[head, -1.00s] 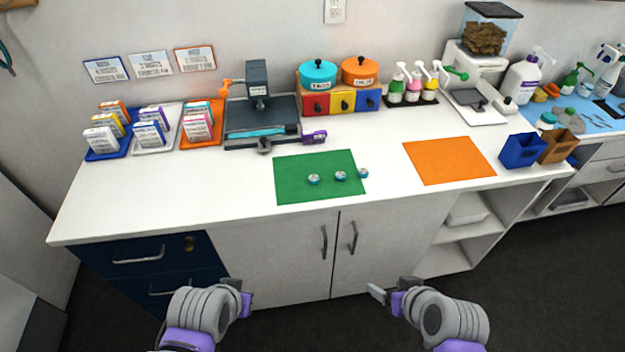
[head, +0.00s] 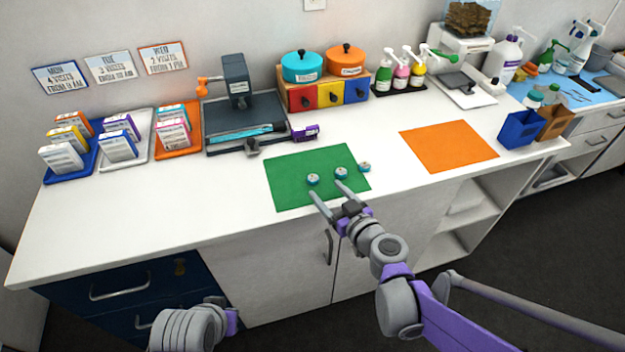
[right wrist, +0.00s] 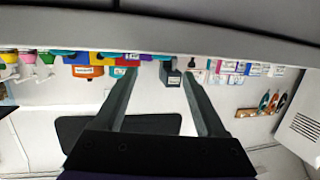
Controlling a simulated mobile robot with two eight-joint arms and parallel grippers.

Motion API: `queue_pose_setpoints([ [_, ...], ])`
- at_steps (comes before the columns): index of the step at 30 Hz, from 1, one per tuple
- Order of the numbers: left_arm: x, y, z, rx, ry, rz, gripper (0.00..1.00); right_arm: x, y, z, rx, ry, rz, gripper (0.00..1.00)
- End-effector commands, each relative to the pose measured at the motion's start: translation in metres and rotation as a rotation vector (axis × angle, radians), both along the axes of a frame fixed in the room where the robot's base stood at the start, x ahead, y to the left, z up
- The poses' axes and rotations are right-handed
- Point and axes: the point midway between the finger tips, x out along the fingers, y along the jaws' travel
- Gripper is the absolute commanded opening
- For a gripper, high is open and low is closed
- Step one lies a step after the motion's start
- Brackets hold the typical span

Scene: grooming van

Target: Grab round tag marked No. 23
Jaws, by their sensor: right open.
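Three small round tags with pale faces and blue rims lie near the front of the counter in the head view: a left tag (head: 313,179), a middle tag (head: 341,173) and a right tag (head: 365,167). The left and middle ones lie on the green mat (head: 290,195); the right one is at the mat's right edge. Their numbers are too small to read. My right gripper (head: 327,192) is open and empty, with its fingertips just in front of the left and middle tags. It also shows open in the right wrist view (right wrist: 157,75). My left gripper (head: 233,321) is low, before the cabinet, its fingers mostly hidden.
An orange mat (head: 450,147) lies to the right, with blue (head: 520,130) and brown bins beyond it. Behind the green mat are a purple labelled device (head: 305,133), a dark press (head: 237,85) and coloured drawers (head: 330,95). The white counter left of the mat is clear.

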Motion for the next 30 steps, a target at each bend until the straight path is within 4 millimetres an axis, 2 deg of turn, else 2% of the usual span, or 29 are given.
queue_pose_setpoints([
  [5,0.0,0.0,-0.002,0.0,0.001,0.0,0.0,0.011,0.007,-0.004,0.0,0.0,0.0,0.73],
  [13,-0.001,0.0,-0.006,0.0,0.002,0.0,0.0,0.043,0.025,-0.015,0.001,0.001,0.001,0.73],
  [22,0.0,0.0,-0.006,0.0,0.002,0.0,0.0,0.048,0.028,-0.016,0.001,0.0,0.0,0.73],
  [23,0.0,0.0,-0.006,0.0,0.002,0.0,0.0,0.048,0.028,-0.016,0.001,0.0,0.0,0.72],
  [30,0.0,0.0,-0.006,0.0,0.002,0.0,0.0,0.048,0.028,-0.016,0.0,0.001,0.0,0.28],
])
